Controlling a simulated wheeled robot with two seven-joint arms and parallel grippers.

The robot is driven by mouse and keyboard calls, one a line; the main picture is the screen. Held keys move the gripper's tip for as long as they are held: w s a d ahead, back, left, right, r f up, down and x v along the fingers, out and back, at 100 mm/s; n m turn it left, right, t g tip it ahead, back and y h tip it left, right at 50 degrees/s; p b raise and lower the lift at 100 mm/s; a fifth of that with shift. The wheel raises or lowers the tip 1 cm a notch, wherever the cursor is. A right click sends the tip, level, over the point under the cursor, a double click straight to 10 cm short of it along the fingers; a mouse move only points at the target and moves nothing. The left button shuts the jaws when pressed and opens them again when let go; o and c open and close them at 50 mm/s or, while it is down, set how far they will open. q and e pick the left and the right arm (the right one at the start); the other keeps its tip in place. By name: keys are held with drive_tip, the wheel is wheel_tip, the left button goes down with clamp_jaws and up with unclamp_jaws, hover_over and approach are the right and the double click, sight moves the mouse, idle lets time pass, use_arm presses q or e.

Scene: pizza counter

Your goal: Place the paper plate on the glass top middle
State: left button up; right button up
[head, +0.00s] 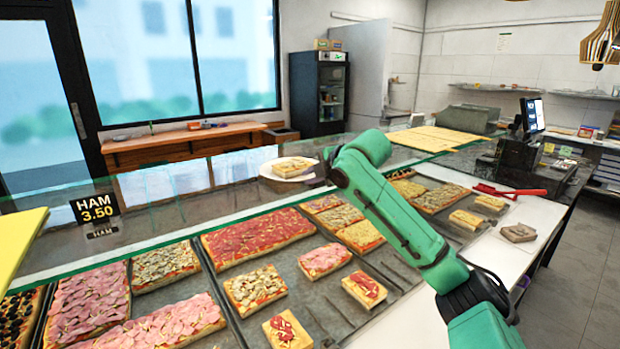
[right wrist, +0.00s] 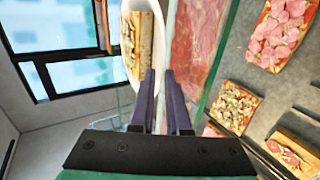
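The white paper plate (head: 268,173) carries a rectangular pizza slice (head: 294,166) and is level over the glass top (head: 185,212). I cannot tell whether it touches the glass or is a little above it. My right gripper (head: 322,168) is at the plate's right edge in the head view, its fingers partly hidden by my wrist. In the right wrist view my right gripper (right wrist: 164,82) has its fingers on either side of the rim of the plate (right wrist: 129,78), with the slice (right wrist: 145,40) beside them. My left gripper is not in view.
A HAM 3.50 sign (head: 95,208) stands on the glass at the left. A stack of yellow sheets (head: 432,138) lies at the far right end. Trays of pizza lie below the glass. The glass between sign and plate looks clear.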

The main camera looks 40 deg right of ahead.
drive_tip(key=b+v, duration=0.4)
drive_tip(key=v, duration=0.7)
drive_tip(key=shift+s, duration=0.25)
